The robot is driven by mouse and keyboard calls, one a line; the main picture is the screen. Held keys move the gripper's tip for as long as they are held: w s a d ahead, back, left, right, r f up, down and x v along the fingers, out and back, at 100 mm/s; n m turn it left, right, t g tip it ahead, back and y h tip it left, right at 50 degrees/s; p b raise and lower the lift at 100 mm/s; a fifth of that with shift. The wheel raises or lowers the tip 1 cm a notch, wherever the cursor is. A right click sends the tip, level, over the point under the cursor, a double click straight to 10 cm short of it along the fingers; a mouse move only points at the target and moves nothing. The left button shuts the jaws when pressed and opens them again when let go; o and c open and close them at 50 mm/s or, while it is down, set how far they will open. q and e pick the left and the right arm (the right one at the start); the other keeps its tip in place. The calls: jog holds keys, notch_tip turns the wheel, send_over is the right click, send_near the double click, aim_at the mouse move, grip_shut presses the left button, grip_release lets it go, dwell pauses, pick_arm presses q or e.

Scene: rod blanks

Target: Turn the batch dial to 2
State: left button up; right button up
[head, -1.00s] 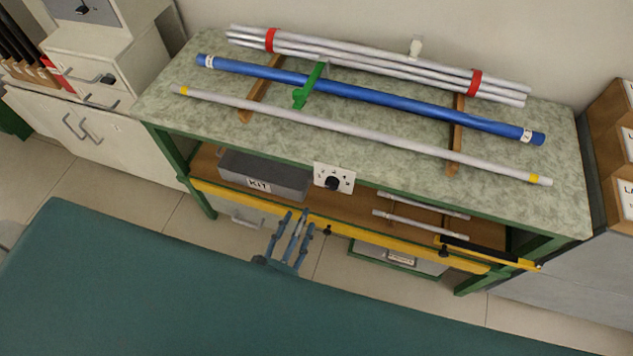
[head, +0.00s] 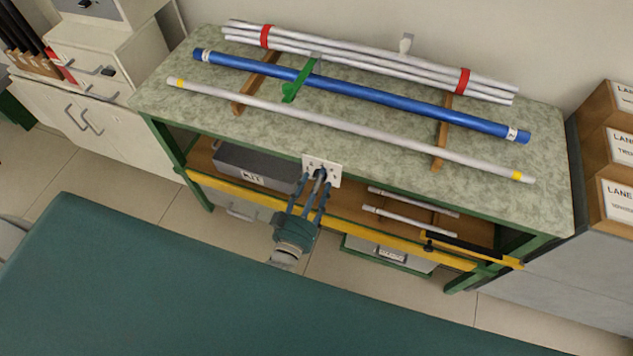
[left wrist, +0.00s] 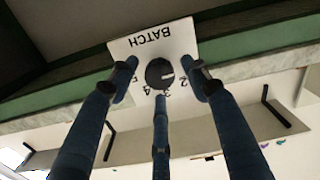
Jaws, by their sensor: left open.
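The batch dial is a black round knob on a white plate (head: 334,172) at the bench's front edge. In the head view the fingers cover much of it. In the left wrist view the plate (left wrist: 180,34) appears upside down, marked BATCH, with the knob (left wrist: 159,73) showing a white pointer mark toward the picture's right. Some numbers show around it; fingers hide others, so I cannot tell its exact setting. My left gripper (head: 317,184) is open, its fingers spread around the knob; contact is unclear. It also shows in the left wrist view (left wrist: 160,85). My right gripper is not in view.
A grey KIT bin (head: 255,168) and short rods (head: 410,222) lie on the shelf below. Above, a blue rod (head: 380,99), a grey rod (head: 350,127) and bundled rods (head: 370,60) rest on the bench top (head: 200,118). A yellow rail (head: 385,233) crosses the front.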

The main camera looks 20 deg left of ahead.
pick_arm(q)
jog(key=c, duration=1.2)
jog(key=shift+o, duration=0.2)
jog(key=shift+m, duration=4.3)
jog(key=shift+r, duration=0.1)
